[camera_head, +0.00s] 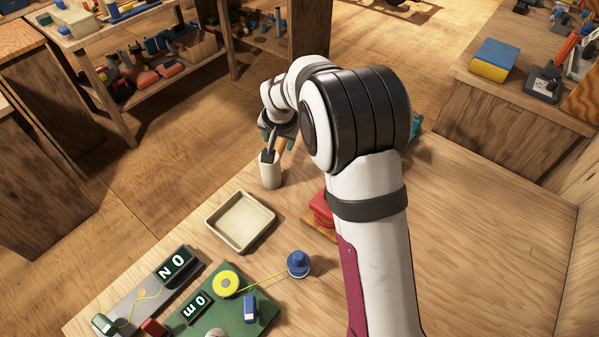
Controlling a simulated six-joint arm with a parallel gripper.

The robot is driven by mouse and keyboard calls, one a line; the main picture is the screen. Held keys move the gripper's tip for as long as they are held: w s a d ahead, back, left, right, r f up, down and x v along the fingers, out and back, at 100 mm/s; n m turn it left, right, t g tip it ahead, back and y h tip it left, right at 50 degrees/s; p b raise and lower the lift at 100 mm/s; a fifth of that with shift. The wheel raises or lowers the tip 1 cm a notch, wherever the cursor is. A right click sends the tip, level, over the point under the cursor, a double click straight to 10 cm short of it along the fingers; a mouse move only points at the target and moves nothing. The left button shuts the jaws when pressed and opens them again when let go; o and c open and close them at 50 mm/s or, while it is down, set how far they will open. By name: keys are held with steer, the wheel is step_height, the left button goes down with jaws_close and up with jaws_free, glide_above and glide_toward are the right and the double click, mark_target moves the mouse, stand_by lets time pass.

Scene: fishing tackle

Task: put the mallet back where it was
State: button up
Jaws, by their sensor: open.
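No mallet head can be made out. My arm hides part of the table's middle.
A cream, empty-looking tray (241,245) lies left of my arm. A red object (321,208) sits close beside the arm. A green board (262,313) with a yellow spool (226,283) and a blue knob-like piece (298,263) are at front. The table's right side is clear.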

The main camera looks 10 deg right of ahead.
steer(key=s+d+r+g, duration=0.1)
steer(key=s+d+r, duration=0.15)
steer(key=s, duration=0.35)
steer(key=s+d+r+g, duration=0.1)
steer(key=s+r, duration=0.3)
steer(key=s, duration=0.1)
steer(key=s+r+g, duration=0.1)
steer(key=s, duration=1.3)
steer(key=s+d+g+y, duration=0.1)
steer(key=s+g, duration=0.1)
steer(key=s, duration=1.2)
steer(key=shift+s+d+r+m, duration=0.3)
steer(key=shift+r, duration=0.1)
